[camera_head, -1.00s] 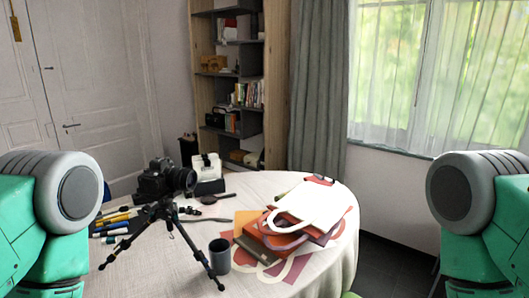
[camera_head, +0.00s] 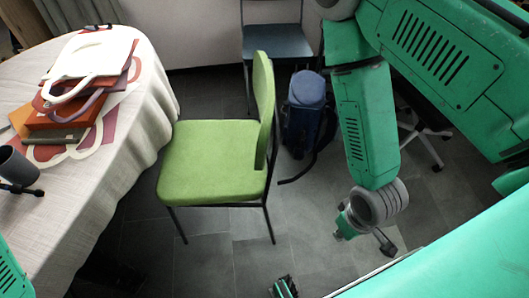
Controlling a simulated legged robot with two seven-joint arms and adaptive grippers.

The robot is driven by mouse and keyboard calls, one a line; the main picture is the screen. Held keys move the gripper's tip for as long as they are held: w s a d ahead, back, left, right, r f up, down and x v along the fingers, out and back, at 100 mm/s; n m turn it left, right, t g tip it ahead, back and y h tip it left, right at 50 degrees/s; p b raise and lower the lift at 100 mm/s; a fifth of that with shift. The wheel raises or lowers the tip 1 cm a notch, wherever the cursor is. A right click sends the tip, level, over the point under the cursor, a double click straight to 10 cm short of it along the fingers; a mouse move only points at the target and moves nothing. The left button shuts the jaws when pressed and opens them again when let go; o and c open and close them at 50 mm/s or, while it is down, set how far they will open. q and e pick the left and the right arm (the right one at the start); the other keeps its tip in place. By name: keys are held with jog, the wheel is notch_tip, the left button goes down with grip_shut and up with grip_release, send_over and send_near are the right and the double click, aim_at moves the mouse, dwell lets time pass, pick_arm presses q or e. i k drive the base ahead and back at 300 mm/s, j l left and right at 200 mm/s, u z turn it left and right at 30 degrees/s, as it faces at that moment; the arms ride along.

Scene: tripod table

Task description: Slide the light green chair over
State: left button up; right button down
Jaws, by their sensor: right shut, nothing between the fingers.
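The light green chair (camera_head: 210,160) stands upright at the right edge of the table, on thin dark legs. Its seat faces the table and its backrest (camera_head: 264,100) is on the right side. The front of the seat is close to the tablecloth; I cannot tell whether they touch. My right gripper (camera_head: 386,243) hangs low at the end of my bent right arm, to the right of and below the chair. It is small in view, shut and empty, and apart from the chair.
The table (camera_head: 75,215) holds a stack of bags and folders (camera_head: 80,100) and a dark cup (camera_head: 18,166). A dark blue backpack (camera_head: 304,110) stands right behind the chair's backrest. A grey-blue chair (camera_head: 275,43) is by the wall. Tiled floor below the chair is clear.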

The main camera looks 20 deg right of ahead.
aim_at(213, 163)
jog(key=z, duration=0.3)
jog(key=i+l+u, duration=0.1)
jog(key=l, duration=0.2)
jog(key=i+l+u, duration=0.15)
jog(key=l, duration=0.2)
jog(key=i+l+u, duration=0.2)
jog(key=i+l, duration=0.15)
jog(key=l, duration=0.3)
jog(key=i+l+u, duration=0.1)
jog(key=l, duration=0.25)
